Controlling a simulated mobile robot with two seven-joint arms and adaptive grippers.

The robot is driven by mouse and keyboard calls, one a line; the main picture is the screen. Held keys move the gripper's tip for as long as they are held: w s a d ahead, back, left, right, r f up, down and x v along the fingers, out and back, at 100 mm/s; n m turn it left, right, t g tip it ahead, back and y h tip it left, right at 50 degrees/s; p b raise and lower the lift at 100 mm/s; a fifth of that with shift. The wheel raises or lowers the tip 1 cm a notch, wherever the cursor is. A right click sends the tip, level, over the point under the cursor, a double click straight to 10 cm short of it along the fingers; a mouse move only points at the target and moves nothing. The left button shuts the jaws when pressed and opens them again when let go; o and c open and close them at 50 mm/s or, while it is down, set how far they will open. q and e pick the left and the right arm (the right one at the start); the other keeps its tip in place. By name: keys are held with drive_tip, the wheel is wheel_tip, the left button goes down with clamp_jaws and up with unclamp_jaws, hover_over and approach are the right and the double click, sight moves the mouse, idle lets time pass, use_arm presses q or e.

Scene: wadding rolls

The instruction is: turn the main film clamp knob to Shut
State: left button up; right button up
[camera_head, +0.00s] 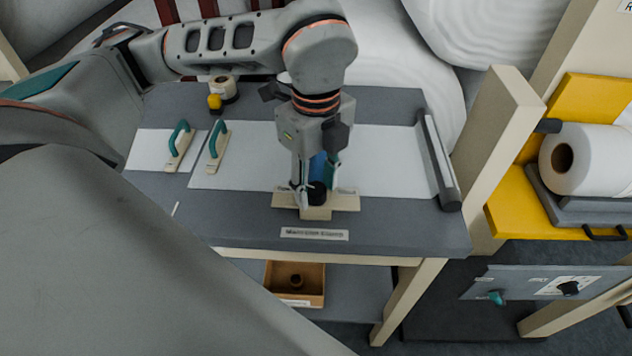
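The main film clamp knob (317,194) is a dark round knob on a pale beige base (345,201) near the front edge of the grey table. A small label plate (314,234) lies in front of it; its print is blurred. My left gripper (317,190) points down over the knob, with one finger on each side of it. A blue part (318,165) shows between the fingers. I cannot tell whether the fingers press on the knob, nor which setting it points to. My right gripper is not in view.
Two boards with green handles (218,146) lie on white sheets left of the gripper. A dark bar (440,165) and a post (500,120) bound the right side. A wooden box (296,283) sits below; a knob panel (530,282) is at lower right.

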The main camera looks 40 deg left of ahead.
use_arm(q)
drive_tip(key=c, duration=0.7)
drive_tip(key=shift+o, duration=0.2)
